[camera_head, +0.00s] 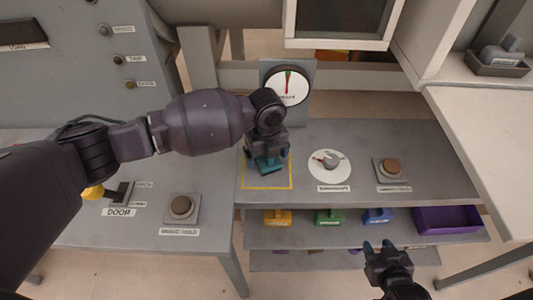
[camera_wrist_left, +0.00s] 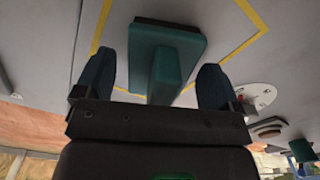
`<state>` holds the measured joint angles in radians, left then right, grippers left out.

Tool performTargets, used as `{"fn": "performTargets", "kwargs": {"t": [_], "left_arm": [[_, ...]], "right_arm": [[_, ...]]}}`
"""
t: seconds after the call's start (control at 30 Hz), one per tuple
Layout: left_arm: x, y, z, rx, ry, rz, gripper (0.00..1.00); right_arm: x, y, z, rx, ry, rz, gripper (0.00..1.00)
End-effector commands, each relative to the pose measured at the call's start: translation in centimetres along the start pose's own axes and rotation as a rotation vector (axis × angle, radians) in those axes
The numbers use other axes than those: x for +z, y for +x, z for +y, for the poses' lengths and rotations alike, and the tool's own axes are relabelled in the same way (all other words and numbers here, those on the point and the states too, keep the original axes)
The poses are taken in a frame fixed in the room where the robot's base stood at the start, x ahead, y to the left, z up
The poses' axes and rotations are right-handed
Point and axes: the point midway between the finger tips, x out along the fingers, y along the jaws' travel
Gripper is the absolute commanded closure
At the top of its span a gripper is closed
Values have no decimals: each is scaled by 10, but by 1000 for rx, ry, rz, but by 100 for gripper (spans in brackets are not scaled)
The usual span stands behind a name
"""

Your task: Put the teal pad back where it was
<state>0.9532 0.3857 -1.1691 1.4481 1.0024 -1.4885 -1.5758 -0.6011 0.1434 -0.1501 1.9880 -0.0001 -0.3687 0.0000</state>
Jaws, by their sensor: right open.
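The teal pad (camera_head: 268,166) is inside the yellow outlined square (camera_head: 266,188) on the grey table, below my left gripper (camera_head: 266,152). In the left wrist view the teal pad (camera_wrist_left: 166,42) shows its flat plate and upright handle. The handle is between the two spread fingers of my left gripper (camera_wrist_left: 157,76), with a visible gap on each side. The gripper hides part of the pad in the head view. My right gripper (camera_head: 380,250) is open and empty, in front of the lower shelf.
A yellow pad (camera_head: 278,217), green pad (camera_head: 329,216), blue pad (camera_head: 378,215) and purple bin (camera_head: 446,219) are on the shelf below. A dial (camera_head: 330,164) and button (camera_head: 391,167) are right of the square. A gauge (camera_head: 287,86) stands behind.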

Motion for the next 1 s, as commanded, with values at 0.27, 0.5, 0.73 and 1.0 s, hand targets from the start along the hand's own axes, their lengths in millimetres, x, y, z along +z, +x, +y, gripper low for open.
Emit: {"fn": "performTargets", "kwargs": {"t": [0.27, 0.5, 0.73, 1.0], "left_arm": [[0, -5, 0, -1, 0, -1, 11], [1, -40, 0, -2, 2, -3, 11], [0, -85, 0, -2, 2, -2, 11], [0, -117, 0, -1, 0, -1, 11]], "right_arm": [[-9, 2, 0, -1, -1, 15, 58], [-10, 0, 0, -1, 0, 14, 58], [-7, -5, 0, 1, 2, 4, 58], [-4, -6, 1, 2, 3, -3, 58]]}}
